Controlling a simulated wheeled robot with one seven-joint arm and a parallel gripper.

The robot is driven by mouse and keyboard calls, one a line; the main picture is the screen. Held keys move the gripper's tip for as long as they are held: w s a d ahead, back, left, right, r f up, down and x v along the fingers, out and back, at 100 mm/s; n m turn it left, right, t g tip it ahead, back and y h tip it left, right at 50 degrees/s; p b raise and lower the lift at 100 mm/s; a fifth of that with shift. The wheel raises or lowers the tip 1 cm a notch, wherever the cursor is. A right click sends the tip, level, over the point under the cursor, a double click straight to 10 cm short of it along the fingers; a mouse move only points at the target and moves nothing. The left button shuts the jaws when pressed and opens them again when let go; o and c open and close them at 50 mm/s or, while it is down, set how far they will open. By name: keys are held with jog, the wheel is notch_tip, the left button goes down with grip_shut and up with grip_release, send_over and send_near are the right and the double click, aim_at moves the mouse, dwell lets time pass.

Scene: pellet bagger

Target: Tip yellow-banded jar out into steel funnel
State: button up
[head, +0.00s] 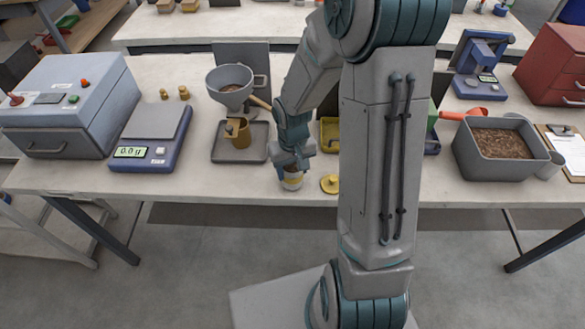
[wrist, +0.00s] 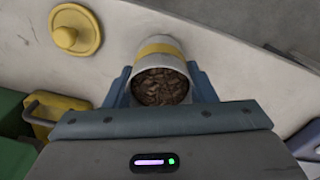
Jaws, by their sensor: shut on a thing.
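The yellow-banded jar (head: 292,181) is near the table's front edge, in my gripper. In the wrist view the jar (wrist: 160,50) is open at the top and holds brown pellets (wrist: 160,87). My gripper (wrist: 162,85) is shut on it, one blue finger on each side. The steel funnel (head: 231,84) is held above a grey tray, behind and to the left of my gripper. A brass-coloured cup (head: 239,137) stands below the funnel. A yellow lid (head: 329,184) lies on the table just right of the jar; it also shows in the wrist view (wrist: 76,33).
A blue scale (head: 150,140) reading 0.0 g and a grey-blue machine (head: 75,95) stand to the left. A yellow bin (head: 329,135) is partly hidden behind my arm. A grey bin of brown pellets (head: 500,150) stands at the right. The table front left of the jar is clear.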

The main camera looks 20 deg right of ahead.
jog(key=shift+f, duration=0.3)
jog(key=shift+f, duration=0.25)
jog(key=o, duration=1.2)
jog(key=shift+c, duration=0.2)
notch_tip(320, 180, up, 14)
jog(key=b, duration=0.1)
jog(key=s+r+t, duration=0.1)
jog(key=s+r, duration=0.2)
jog(key=s, duration=0.4)
jog(key=s+r+t, duration=0.2)
jog(key=s+r, duration=0.2)
jog(key=s, duration=0.3)
jog(key=shift+s+r+m, duration=0.15)
jog(key=shift+m, duration=0.25)
